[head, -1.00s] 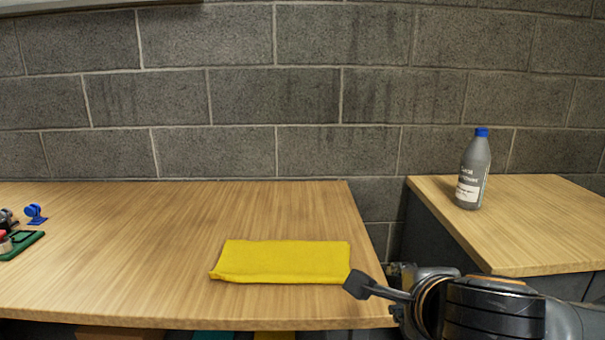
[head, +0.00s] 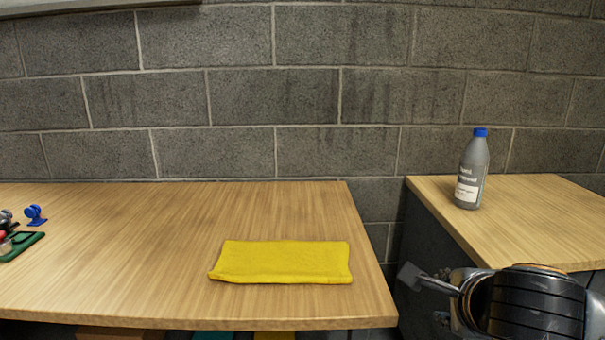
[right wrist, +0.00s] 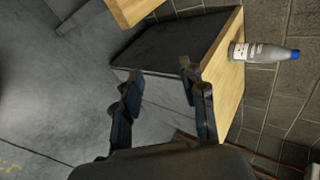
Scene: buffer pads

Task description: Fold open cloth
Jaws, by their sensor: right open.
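A yellow cloth (head: 281,262) lies flat on the wooden table near its front right part, as a folded-looking rectangle with its long side left to right. My right gripper (head: 408,275) is to the right of the cloth, past the table's right edge, apart from the cloth. In the right wrist view, the right gripper (right wrist: 158,85) has its two fingers spread with nothing between them. The cloth does not show in the right wrist view. My left gripper is in neither view.
The wooden table (head: 120,255) is clear around the cloth. A green tray (head: 20,247) and a blue part (head: 35,214) are at its far left. A grey bottle with a blue cap (head: 472,172) stands on a second table (head: 540,225) at right, across a gap.

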